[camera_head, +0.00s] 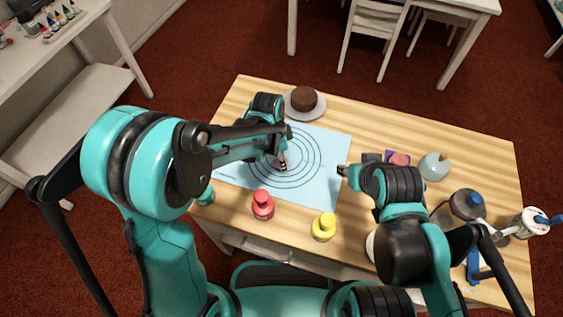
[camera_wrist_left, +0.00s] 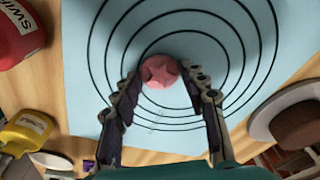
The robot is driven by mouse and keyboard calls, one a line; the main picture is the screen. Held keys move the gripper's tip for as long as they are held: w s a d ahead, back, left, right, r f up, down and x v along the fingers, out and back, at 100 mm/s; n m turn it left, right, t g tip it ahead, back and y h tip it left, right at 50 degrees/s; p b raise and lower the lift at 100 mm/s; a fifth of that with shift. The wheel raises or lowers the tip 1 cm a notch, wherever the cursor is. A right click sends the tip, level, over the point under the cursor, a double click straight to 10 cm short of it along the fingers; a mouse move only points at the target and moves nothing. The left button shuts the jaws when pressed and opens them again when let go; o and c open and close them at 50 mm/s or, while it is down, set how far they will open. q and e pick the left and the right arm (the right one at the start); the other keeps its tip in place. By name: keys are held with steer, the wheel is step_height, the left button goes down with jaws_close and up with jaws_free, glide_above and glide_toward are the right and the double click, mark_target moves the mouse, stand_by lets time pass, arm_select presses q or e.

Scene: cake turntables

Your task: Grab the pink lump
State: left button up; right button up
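The pink lump (camera_wrist_left: 160,72) is a round disc with a star-like mark, on the ringed light-blue mat (camera_wrist_left: 85,95). In the left wrist view my left gripper (camera_wrist_left: 160,78) has its fingers apart, one tip on each side of the lump. The tips are close to its edges; I see no clear grip. In the head view my left gripper (camera_head: 283,163) is low over the rings and mostly covers the lump. My right gripper (camera_head: 343,170) is by the mat's right edge, away from the lump; its finger opening is too small to tell.
A brown cake on a plate (camera_head: 321,109) stands behind the mat. A red bottle (camera_head: 263,206) and a yellow bottle (camera_head: 324,228) stand in front. A purple square (camera_head: 391,155) with a pink piece, a grey-blue bowl (camera_head: 434,167) and a white container (camera_head: 525,224) are to the right.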

arm_select(q)
steer(key=shift+c, duration=0.8)
